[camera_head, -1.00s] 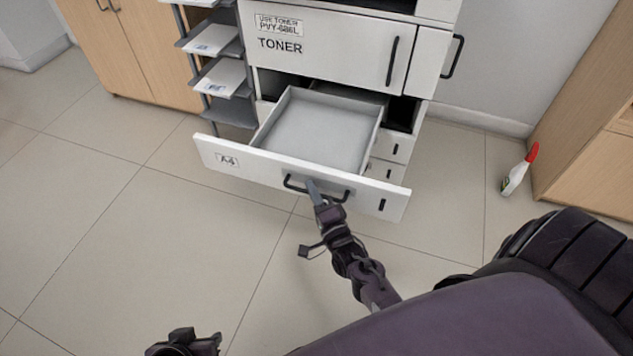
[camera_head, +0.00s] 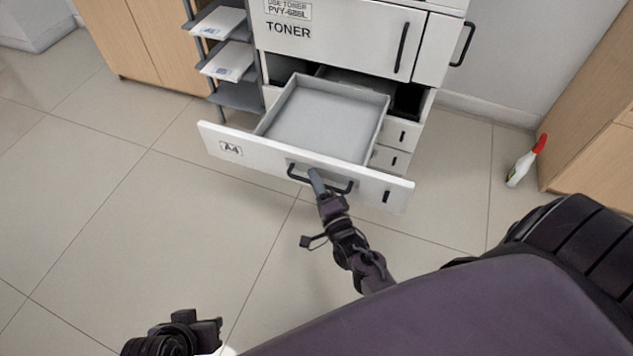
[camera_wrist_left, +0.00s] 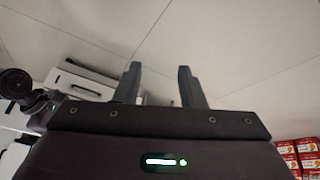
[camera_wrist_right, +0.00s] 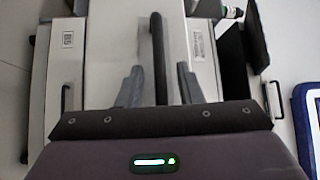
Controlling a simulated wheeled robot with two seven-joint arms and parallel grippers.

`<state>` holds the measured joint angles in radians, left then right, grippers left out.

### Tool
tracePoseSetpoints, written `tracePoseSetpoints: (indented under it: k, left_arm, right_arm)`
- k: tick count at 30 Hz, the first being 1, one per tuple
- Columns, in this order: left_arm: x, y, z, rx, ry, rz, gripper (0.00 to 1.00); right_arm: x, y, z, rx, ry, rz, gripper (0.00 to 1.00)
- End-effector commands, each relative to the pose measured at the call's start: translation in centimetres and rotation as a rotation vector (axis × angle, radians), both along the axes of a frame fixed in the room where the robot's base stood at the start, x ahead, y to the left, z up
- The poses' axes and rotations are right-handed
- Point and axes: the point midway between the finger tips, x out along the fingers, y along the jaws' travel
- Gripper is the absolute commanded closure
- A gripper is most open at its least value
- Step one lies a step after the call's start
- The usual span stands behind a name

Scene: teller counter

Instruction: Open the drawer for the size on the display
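The white drawer marked A4 (camera_head: 230,149) stands pulled far out of the machine in the head view, its grey tray (camera_head: 325,122) empty. My right gripper (camera_head: 317,180) is at its black handle (camera_head: 298,176). In the right wrist view the handle bar (camera_wrist_right: 158,50) runs between my right gripper's fingers (camera_wrist_right: 158,80), which look spread with a gap on each side. My left gripper (camera_head: 205,330) is low at the lower left of the head view. In the left wrist view its fingers (camera_wrist_left: 160,80) are apart and empty. No size display is readable.
A toner door (camera_head: 345,40) is above the drawer, and smaller drawers (camera_head: 402,134) are behind its right end. Paper shelves (camera_head: 228,60) stand left. The floor at left is clear.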

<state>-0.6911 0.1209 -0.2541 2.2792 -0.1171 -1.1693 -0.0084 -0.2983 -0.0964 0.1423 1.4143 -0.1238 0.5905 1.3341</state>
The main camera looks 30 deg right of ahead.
Motion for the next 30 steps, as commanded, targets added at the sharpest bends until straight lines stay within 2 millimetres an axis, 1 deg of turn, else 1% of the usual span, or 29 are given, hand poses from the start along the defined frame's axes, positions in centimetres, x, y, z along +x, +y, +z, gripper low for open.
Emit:
tracePoseSetpoints:
  k: [8,11,18,21,25,30]
  left_arm:
    - [0.1,0.0,0.1,-0.001,-0.004,-0.001,0.64]
    - [0.1,0.0,0.3,0.001,0.001,0.000,0.64]
    - [-0.4,0.7,0.4,0.023,0.043,0.012,0.64]
    - [-0.5,1.0,0.3,0.033,0.060,0.016,0.64]
    - [-0.5,1.2,0.3,0.037,0.066,0.020,0.64]
    - [-0.5,1.2,0.3,0.037,0.070,0.022,0.64]
  right_arm:
    - [-0.2,-0.1,0.0,-0.001,0.000,-0.002,0.67]
    - [-1.1,0.0,-0.1,-0.001,0.001,-0.002,0.67]
    - [-5.2,0.3,-0.6,0.000,0.003,-0.002,0.67]
    - [-6.5,0.4,-0.8,-0.001,0.002,-0.001,0.67]
    - [-7.5,0.5,-1.0,-0.001,0.000,-0.001,0.67]
    - [-7.7,0.5,-1.0,-0.001,-0.001,-0.001,0.67]
